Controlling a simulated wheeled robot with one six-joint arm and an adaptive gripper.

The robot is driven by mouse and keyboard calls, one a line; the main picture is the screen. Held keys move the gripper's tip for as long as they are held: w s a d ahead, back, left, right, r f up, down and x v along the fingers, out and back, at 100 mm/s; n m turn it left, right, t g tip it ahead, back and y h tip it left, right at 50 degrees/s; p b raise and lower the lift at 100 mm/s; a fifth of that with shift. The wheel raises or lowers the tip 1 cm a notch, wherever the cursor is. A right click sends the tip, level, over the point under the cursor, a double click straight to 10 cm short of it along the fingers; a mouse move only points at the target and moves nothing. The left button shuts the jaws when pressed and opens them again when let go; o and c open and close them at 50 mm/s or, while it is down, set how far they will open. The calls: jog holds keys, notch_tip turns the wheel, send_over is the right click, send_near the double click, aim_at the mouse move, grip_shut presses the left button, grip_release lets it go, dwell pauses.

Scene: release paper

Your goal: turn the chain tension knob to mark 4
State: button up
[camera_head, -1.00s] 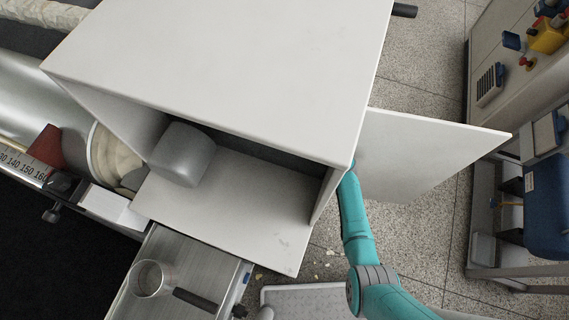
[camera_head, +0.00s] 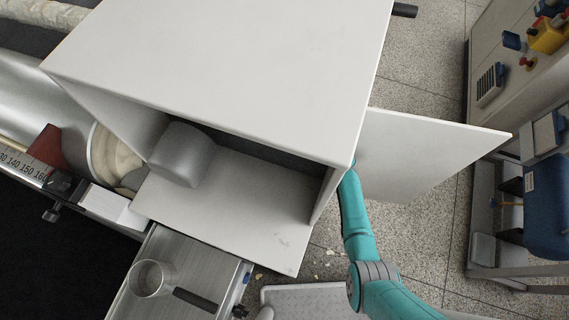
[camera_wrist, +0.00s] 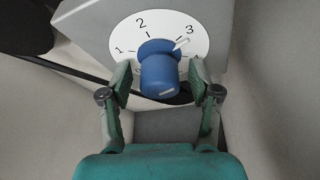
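In the wrist view a blue knob (camera_wrist: 158,75) stands out from a round white dial (camera_wrist: 120,38) on a grey housing. The marks 1, 2 and 3 can be read. A white pointer (camera_wrist: 181,44) at the knob's base points close to mark 3. My gripper (camera_wrist: 160,80) is open, with one finger on each side of the knob and a gap visible on both sides. In the head view the knob and gripper are hidden behind the white cabinet (camera_head: 230,70).
The cabinet's open door (camera_head: 430,155) stands right beside my arm. A grey rounded block (camera_head: 183,155) sits inside the cabinet. A pot with a dark handle (camera_head: 153,278) stands on a metal surface at lower left. Dark cables run behind the dial in the wrist view.

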jog(key=shift+d, duration=0.1)
jog(key=v, duration=0.7)
jog(key=shift+s+d+r, duration=0.1)
